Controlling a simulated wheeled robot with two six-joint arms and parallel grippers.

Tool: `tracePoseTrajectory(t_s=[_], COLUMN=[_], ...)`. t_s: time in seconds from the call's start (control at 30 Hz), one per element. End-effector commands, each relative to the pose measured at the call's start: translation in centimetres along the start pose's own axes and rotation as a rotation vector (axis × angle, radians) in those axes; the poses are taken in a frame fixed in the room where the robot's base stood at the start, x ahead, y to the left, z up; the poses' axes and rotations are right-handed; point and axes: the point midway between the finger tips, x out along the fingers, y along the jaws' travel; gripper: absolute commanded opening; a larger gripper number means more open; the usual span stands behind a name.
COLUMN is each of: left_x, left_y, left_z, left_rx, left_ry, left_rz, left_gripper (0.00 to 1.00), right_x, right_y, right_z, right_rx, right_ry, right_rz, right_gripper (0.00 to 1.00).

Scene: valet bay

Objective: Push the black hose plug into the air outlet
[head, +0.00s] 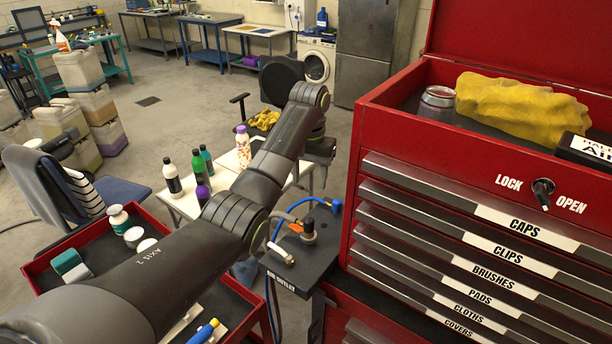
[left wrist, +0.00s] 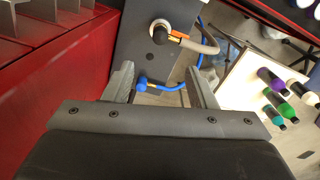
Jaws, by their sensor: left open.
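The black hose plug (head: 308,229) stands upright on a dark shelf (head: 322,256) beside the red cabinet, with an orange-marked grey hose at its side. It also shows in the left wrist view (left wrist: 159,33), beyond the fingertips. The shelf's front label (head: 287,283) reads "OUTLET". A brass fitting with a pale end (head: 281,255) sits near that label; I cannot tell surely whether it is the air outlet. My left gripper (head: 321,164) is above the shelf's far end, open and empty. In the wrist view its fingers (left wrist: 160,68) point toward the shelf. My right gripper is out of view.
A blue plug (head: 335,206) with a blue hose sits at the shelf's far end; it also shows between my fingers in the wrist view (left wrist: 142,83), below them. The red cabinet (head: 357,190) closes off the right side. A white table (head: 229,160) with bottles stands left.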

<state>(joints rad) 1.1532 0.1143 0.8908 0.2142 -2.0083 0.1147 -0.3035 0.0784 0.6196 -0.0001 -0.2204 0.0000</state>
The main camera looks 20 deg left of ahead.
Motion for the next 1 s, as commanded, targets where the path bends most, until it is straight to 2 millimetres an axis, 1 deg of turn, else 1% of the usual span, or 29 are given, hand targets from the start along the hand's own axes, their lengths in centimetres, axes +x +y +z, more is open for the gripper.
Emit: tracePoseTrajectory(t_s=[0.07,0.23,0.57,0.63,0.67,0.77,0.87,0.9,0.97,1.0], left_x=[-0.9,-1.6,-1.6,-1.2,-0.8,1.5,5.2,6.8,9.1,10.5], left_y=[-0.1,-0.2,-0.2,-0.3,-0.4,-1.0,-2.0,-2.5,-3.1,-3.5], left_z=[-0.4,-0.7,-0.7,-0.6,-0.5,0.2,1.5,2.3,3.6,4.5], left_rx=[-0.001,-0.001,-0.001,-0.001,-0.002,-0.006,-0.013,-0.016,-0.022,-0.025], left_ry=[0.001,0.001,0.0,0.001,0.002,0.01,0.028,0.037,0.053,0.062], left_rz=[-0.001,-0.001,0.0,0.0,0.001,0.003,0.005,0.005,0.005,0.005], left_gripper=[0.52,0.52,0.52,0.52,0.52,0.52,0.52,0.52,0.52,0.52], right_x=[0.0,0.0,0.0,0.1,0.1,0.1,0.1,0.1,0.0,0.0], right_y=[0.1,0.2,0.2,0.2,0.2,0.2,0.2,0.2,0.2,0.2], right_z=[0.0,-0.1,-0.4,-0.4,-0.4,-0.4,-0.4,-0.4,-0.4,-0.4], right_rx=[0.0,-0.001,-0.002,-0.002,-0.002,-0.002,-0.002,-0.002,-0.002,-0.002], right_ry=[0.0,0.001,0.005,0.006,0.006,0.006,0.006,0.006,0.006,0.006], right_rz=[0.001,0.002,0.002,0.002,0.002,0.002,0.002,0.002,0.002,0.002], right_gripper=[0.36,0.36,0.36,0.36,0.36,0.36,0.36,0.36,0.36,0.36])
